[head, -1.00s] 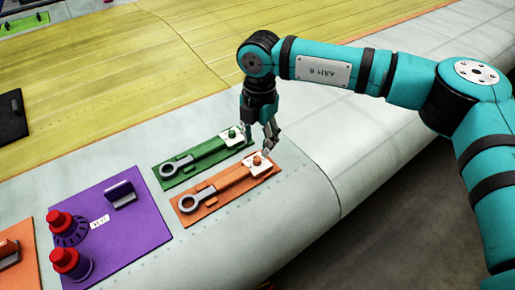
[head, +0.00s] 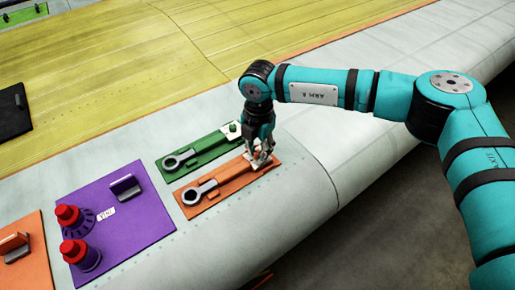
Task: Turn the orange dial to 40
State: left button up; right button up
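Whether the fingers touch or grip the dial cannot be told. The dial's pointer and numbers cannot be read. My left gripper is not in view.
A green plate (head: 212,155) with a similar lever lies just behind the orange one. A purple plate (head: 140,220) with red-topped knobs (head: 68,214) stands to the left. Another orange plate (head: 24,258) is at the far left. The wing's front edge curves down below.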

grip_shut()
jog(key=shift+f+n+b, duration=0.15)
jog(key=shift+n+b, duration=0.15)
jog(key=shift+b, duration=0.4)
jog(key=n+b, duration=0.7)
jog(key=b, duration=0.3)
jog(key=shift+f, duration=0.15)
jog(key=shift+n+b, duration=1.2)
jog(key=shift+r+n+b, duration=0.25)
jog(key=shift+n+b, duration=0.4)
jog(key=shift+n, duration=0.35)
